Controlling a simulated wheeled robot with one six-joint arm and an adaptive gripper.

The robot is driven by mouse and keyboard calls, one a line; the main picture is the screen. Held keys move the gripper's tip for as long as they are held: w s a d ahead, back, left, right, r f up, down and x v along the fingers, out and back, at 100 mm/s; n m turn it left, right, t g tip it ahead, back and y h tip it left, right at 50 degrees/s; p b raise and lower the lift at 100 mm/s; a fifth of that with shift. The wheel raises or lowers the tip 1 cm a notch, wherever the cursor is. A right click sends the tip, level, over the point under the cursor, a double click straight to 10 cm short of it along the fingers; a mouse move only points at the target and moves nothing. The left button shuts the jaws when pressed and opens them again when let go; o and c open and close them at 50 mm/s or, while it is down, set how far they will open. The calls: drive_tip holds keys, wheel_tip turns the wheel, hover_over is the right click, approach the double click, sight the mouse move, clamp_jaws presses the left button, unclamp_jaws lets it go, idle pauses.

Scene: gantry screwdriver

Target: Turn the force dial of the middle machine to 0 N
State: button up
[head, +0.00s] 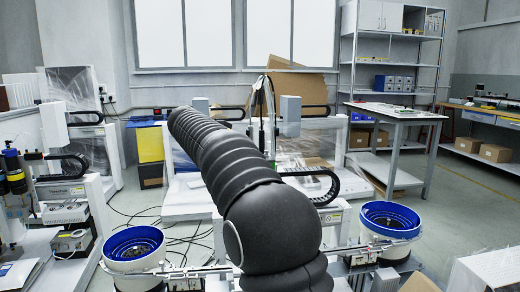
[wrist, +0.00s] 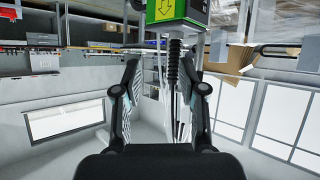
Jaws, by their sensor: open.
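In the head view a white gantry machine (head: 290,110) stands in the middle, largely hidden behind my black arm. I cannot make out its force dial in either view. In the wrist view my gripper (wrist: 160,63) is open, its two dark fingers apart. A black ribbed shaft (wrist: 174,65) shows between the fingers, close to the right one; I cannot tell whether they touch. Above the shaft is a green block (wrist: 168,10) with a yellow arrow. My gripper does not show in the head view.
Blue-rimmed feeder bowls stand at the left (head: 134,245) and right (head: 390,220) of my arm. Another machine (head: 68,190) is at the left. A side table (head: 395,112) and shelf unit (head: 400,38) stand at the back right. Cables (head: 185,240) lie on the floor. Floor at right is open.

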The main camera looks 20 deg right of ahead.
sight(266, 153)
drive_tip(key=shift+m+h, duration=0.5)
drive_tip(key=shift+m, duration=0.3)
drive_tip(key=w+d+f, duration=0.1)
drive_tip(key=w+d, duration=0.2)
drive_tip(key=w+d+f, duration=0.2)
drive_tip(key=w+d, duration=0.2)
drive_tip(key=w+d+f+p, duration=0.1)
drive_tip(key=w+d, duration=0.2)
drive_tip(key=shift+w+d+f, duration=0.15)
drive_tip(key=shift+f, duration=0.1)
clamp_jaws()
